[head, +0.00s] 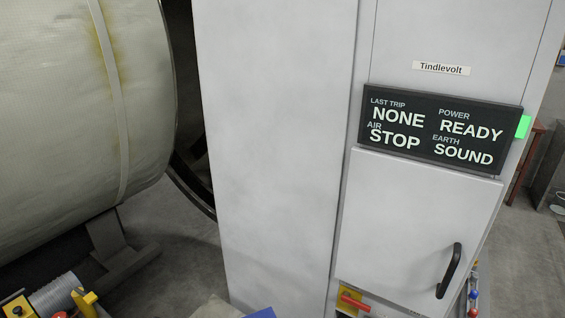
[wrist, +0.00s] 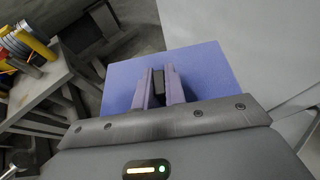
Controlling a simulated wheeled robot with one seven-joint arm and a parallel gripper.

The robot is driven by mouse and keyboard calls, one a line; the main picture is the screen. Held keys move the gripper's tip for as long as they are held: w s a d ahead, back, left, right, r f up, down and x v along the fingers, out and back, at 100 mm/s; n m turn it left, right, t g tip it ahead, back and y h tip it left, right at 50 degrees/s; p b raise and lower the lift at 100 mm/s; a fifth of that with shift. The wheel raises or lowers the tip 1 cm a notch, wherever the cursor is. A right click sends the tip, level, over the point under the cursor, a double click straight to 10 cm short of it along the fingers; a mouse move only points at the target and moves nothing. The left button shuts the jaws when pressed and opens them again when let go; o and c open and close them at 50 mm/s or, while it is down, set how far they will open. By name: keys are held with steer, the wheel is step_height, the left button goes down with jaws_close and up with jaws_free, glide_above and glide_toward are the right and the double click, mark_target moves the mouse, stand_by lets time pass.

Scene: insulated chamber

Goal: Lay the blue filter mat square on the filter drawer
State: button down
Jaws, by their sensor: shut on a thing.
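The blue filter mat (wrist: 205,62) is a flat blue sheet in the wrist view, stretching out beyond and to both sides of my fingers. My gripper (wrist: 160,85) is shut on the mat, with its two fingers near the mat's middle. The fingers and palm hide the mat's near part. In the head view a small blue corner (head: 262,313), apparently the mat, shows at the bottom edge. My gripper is outside the head view. I cannot make out the filter drawer in either view.
A tall grey cabinet with a dark display panel (head: 441,130) and a door with a black handle (head: 449,270) fills the head view's middle and right. A large wrapped cylinder (head: 75,110) is at left. A bench (wrist: 45,85) with yellow and red items stands left in the wrist view.

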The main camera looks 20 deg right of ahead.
step_height(320, 180, up, 17)
steer(key=p, duration=1.5)
steer(key=shift+f+p, duration=0.2)
steer(key=shift+p, duration=0.2)
